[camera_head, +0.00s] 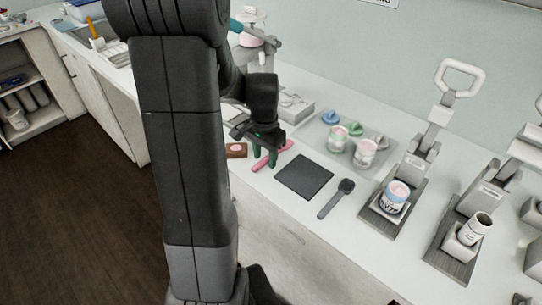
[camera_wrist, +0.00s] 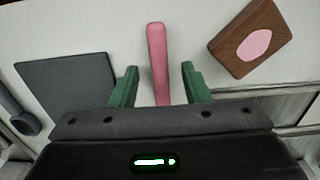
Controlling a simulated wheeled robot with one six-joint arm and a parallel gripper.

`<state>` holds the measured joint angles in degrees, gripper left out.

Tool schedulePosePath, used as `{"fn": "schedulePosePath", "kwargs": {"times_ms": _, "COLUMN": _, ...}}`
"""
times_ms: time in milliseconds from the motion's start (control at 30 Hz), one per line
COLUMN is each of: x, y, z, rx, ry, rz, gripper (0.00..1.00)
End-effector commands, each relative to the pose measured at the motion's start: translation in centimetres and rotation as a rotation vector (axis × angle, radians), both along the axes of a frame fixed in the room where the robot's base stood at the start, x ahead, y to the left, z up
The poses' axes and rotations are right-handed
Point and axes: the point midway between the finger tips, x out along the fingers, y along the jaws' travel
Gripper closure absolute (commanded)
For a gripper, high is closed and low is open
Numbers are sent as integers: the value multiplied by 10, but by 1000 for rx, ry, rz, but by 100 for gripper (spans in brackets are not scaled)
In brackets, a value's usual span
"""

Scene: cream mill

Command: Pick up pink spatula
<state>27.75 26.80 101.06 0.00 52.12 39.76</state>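The pink spatula (camera_head: 284,147) lies on the white counter under my gripper in the head view. In the wrist view the spatula (camera_wrist: 157,62) runs up and down the picture, with its lower part passing between my green fingers and hidden by the gripper body. My gripper (camera_wrist: 158,72) is open, with one finger on each side of the spatula and a visible gap on both sides. In the head view my gripper (camera_head: 264,156) is low over the spatula; whether the fingers touch the counter is not clear.
A dark grey square mat (camera_head: 304,177) lies right of the spatula, with a dark grey spoon (camera_head: 337,198) beyond it. A brown block with a pink oval (camera_wrist: 252,37) lies close by on the other side. A clear tray (camera_head: 318,133) with jars stands behind.

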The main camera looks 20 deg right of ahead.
Motion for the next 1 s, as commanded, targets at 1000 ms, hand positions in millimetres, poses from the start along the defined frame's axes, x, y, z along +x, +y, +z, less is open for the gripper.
{"fn": "schedulePosePath", "kwargs": {"times_ms": 1000, "x": 0, "y": 0, "z": 85, "rx": -1, "ry": -3, "rz": 0, "gripper": 100}}
